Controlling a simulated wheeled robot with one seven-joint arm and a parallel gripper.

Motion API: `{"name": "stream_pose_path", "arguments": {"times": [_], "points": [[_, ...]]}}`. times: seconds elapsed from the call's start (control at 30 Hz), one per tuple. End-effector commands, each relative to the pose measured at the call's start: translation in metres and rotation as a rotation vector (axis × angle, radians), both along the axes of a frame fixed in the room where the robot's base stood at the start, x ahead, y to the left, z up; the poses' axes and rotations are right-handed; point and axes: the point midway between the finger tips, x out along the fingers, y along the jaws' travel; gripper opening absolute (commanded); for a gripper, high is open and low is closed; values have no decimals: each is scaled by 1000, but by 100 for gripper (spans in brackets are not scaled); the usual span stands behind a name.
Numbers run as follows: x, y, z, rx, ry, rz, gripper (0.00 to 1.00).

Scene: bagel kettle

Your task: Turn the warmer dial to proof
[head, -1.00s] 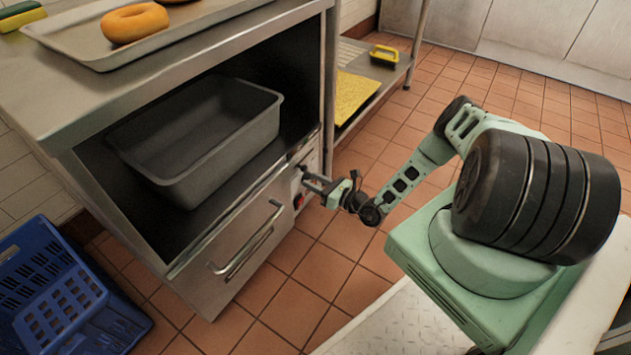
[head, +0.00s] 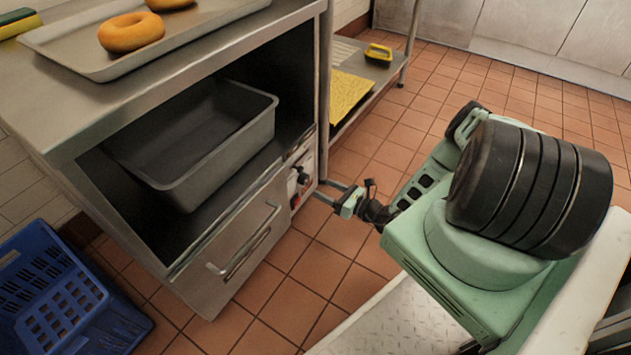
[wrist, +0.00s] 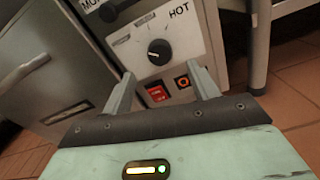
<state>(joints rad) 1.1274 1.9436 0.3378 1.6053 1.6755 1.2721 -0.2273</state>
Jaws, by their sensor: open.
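The warmer dial (wrist: 158,52) is a black round knob on a light panel in the wrist view. A pale mark on it points toward the left. "HOT" is printed to its right; the smaller labels to its left and above are too blurred to read. In the head view the dial (head: 303,176) is small on the cabinet front. My gripper (head: 325,190) is open and empty, apart from the panel and to its right. In the wrist view my gripper's fingers (wrist: 160,76) are spread, with their tips below the dial in the picture.
Below the dial are a red switch (wrist: 157,92) and an orange-ringed round part (wrist: 184,82). Another dark knob (wrist: 110,10) is partly cut off at upper left. A drawer handle (head: 243,242) sticks out beside the panel. A shelf leg (head: 324,95) stands right of it. Open floor lies around my gripper.

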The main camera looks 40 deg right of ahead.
Motion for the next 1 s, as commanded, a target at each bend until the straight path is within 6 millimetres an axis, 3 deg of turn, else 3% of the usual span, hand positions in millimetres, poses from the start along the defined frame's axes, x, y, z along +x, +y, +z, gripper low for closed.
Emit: {"name": "stream_pose_path", "arguments": {"times": [0.2,0.43,0.63,1.0], "points": [[-50,-19,3,1,3,-3,59],[-90,-33,1,0,1,-2,59],[-105,-38,0,0,0,0,59],[-106,-38,0,0,1,1,59]]}}
